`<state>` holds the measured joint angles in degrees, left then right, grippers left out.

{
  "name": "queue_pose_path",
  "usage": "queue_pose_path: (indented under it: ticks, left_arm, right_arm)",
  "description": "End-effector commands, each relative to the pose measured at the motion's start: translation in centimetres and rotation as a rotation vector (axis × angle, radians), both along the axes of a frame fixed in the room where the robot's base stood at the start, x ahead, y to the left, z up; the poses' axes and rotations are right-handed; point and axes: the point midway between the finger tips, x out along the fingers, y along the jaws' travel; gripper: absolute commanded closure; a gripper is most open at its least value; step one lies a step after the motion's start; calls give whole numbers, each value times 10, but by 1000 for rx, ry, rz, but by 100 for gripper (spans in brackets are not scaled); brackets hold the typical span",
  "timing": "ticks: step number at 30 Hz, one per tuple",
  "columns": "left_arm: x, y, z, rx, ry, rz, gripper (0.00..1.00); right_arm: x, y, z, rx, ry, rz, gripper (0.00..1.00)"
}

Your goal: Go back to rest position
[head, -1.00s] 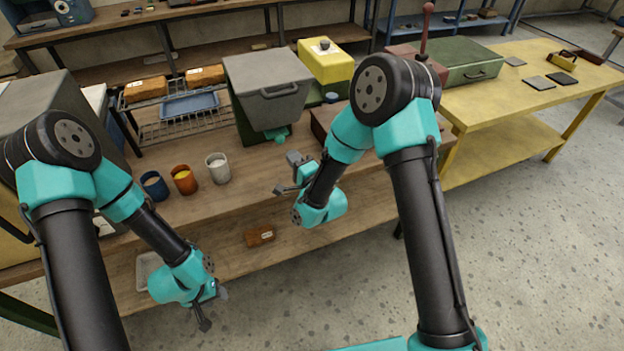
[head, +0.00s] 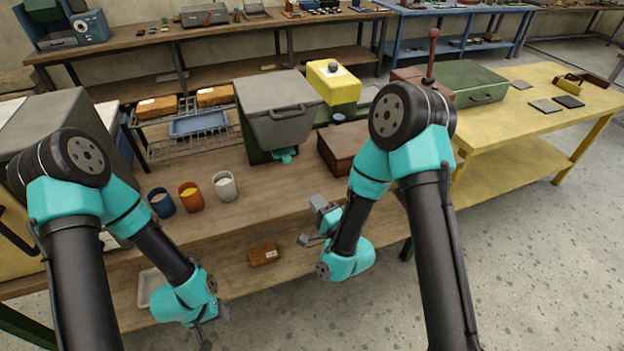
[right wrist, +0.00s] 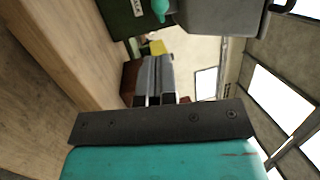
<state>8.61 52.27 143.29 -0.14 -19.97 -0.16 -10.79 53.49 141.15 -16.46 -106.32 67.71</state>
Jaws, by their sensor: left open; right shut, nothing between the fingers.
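My left gripper (head: 210,333) hangs low in front of the workbench's front edge in the head view. It is open, empty and pointing down. My right gripper (head: 306,240) is near the bench's front edge, to the right of the cups. It is shut with nothing in it. In the right wrist view its shut jaws (right wrist: 153,98) show past the dark wrist plate, with no object between them. The wooden workbench (head: 240,222) lies beyond both grippers.
Blue (head: 161,203), orange (head: 190,197) and white (head: 225,186) cups stand left on the bench. A grey-lidded bin (head: 277,108) and a brown box (head: 340,147) stand behind. A small brown block (head: 264,255) lies on the lower shelf. The right-hand floor is clear.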

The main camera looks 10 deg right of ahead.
Motion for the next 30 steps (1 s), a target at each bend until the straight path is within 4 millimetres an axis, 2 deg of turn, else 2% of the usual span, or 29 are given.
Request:
queue_pose_path:
  ticks: [5, 8, 11, 17, 23, 30]
  left_arm:
    - [0, 0, 0, 0, 0, 0, 57]
    - [0, 0, 0, 0, 0, 0, 57]
    - [0, 0, 0, 0, 0, 0, 57]
    - [0, 0, 0, 0, 0, 0, 57]
    - [0, 0, 0, 0, 0, 0, 57]
    - [0, 0, 0, 0, 0, 0, 57]
  right_arm:
    - [0, -1, -2, -11, 7, -1, 100]
    - [1, -4, -11, -61, 34, -8, 100]
    - [0, -12, -29, -160, 90, -16, 100]
    - [-12, -39, -88, -468, 275, 8, 100]
    - [-43, -70, -145, -763, 474, 116, 100]
    - [-104, -104, -199, -1028, 693, 361, 100]
